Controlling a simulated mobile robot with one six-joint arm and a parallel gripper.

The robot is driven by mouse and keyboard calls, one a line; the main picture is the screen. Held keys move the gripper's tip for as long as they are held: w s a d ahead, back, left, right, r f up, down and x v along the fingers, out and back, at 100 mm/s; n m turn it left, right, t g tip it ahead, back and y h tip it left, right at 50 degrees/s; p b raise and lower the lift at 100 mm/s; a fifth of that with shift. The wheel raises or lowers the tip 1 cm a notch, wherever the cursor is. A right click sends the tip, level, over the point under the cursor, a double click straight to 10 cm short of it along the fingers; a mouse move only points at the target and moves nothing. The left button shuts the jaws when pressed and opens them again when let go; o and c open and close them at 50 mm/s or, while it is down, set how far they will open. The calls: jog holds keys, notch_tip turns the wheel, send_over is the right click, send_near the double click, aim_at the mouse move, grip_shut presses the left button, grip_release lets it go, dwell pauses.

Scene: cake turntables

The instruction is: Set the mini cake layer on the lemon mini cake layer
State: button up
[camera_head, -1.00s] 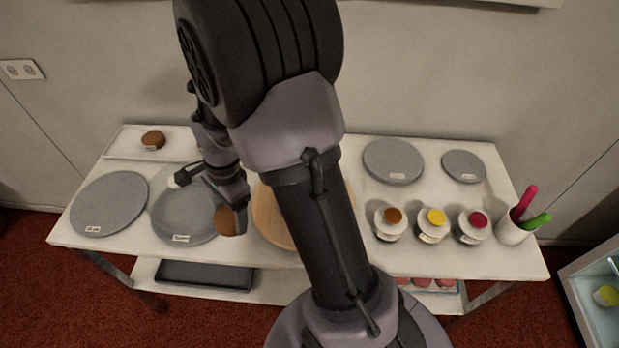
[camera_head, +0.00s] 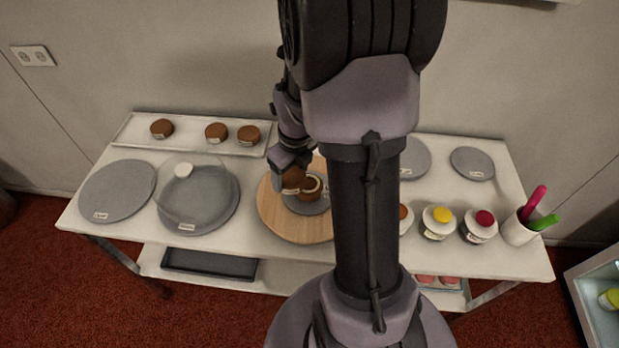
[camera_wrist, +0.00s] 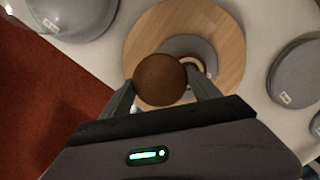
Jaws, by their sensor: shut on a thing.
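My gripper (camera_head: 289,163) is shut on a round brown mini cake layer (camera_wrist: 160,79), held between the two fingers in the wrist view. In the head view the held layer (camera_head: 292,180) is close beside and partly over another small brown layer (camera_head: 312,192) with a pale ring on top. That layer sits on a grey disc (camera_head: 309,207) on the round wooden turntable (camera_head: 285,226). In the wrist view the held layer hides part of the lower one (camera_wrist: 194,65). I cannot tell whether the two touch. The labels are too small to read.
A white tray (camera_head: 185,143) at the back left holds several brown layers. A clear-domed grey stand (camera_head: 200,208) and a bare grey disc (camera_head: 118,190) are on the left. Topped jars (camera_head: 438,222) and a cup of coloured tools (camera_head: 518,228) stand on the right.

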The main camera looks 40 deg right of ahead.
jog(key=d, duration=0.3)
jog(key=s+d+f+b, duration=0.1)
jog(key=d, duration=0.1)
jog(key=shift+d, duration=0.2)
notch_tip(320, 180, down, 3)
jog(key=shift+f+b, duration=0.2)
jog(key=shift+b, duration=0.65)
jog(key=shift+a+r, duration=0.1)
jog(key=shift+r, duration=0.1)
jog(key=shift+f, duration=0.1)
jog(key=o, duration=1.4)
jog(key=shift+c, duration=0.2)
